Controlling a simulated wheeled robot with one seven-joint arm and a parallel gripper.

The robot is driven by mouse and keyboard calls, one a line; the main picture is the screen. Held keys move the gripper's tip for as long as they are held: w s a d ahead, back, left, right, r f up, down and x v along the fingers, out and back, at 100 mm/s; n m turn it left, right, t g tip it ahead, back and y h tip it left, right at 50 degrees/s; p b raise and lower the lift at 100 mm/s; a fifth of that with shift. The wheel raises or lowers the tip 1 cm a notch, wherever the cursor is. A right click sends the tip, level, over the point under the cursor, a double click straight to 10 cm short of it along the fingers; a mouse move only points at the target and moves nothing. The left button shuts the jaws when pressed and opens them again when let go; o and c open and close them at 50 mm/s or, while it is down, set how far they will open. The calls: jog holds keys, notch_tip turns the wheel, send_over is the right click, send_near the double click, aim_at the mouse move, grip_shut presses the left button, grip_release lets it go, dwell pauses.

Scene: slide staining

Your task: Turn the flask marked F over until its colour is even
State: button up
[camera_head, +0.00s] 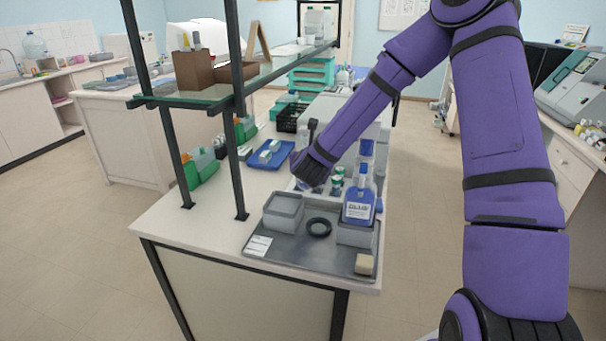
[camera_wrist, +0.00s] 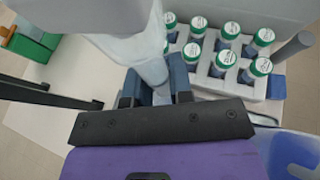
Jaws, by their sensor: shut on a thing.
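In the wrist view my gripper (camera_wrist: 155,90) is shut on a pale grey-white, smooth vessel (camera_wrist: 148,55), which I take to be the flask. Its narrow part sits between the dark fingers and it widens toward the top left, out of frame. No letter F shows on it, and its contents and colour cannot be made out. In the head view my gripper (camera_head: 312,172) is over the bench behind the grey tray, and my wrist hides most of what it holds.
Several green-capped vials (camera_wrist: 223,62) stand in a pale rack (camera_wrist: 274,86) beside the held vessel. A grey tray (camera_head: 285,250) carries a blue-labelled bottle (camera_head: 359,205), a black ring (camera_head: 319,227) and grey boxes. A glass shelf (camera_head: 200,97) on dark posts stands left.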

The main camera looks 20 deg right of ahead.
jog(key=shift+a+r+n+h, duration=0.1)
jog(key=shift+a+n+h, duration=0.15)
jog(key=shift+n, duration=0.25)
jog(key=shift+d+n+g+h, duration=0.3)
jog(key=shift+n+h, duration=0.35)
jog(key=shift+n, duration=0.15)
jog(key=shift+a+n+h, duration=0.25)
jog(key=shift+n+h, duration=0.15)
jog(key=shift+n, duration=0.4)
jog(key=shift+d+n+h, duration=0.2)
jog(key=shift+n+h, duration=0.4)
jog(key=shift+n, duration=0.1)
jog(key=shift+a+n, duration=0.15)
jog(key=shift+n, duration=0.35)
jog(key=shift+n+h, duration=1)
jog(key=shift+n, duration=0.2)
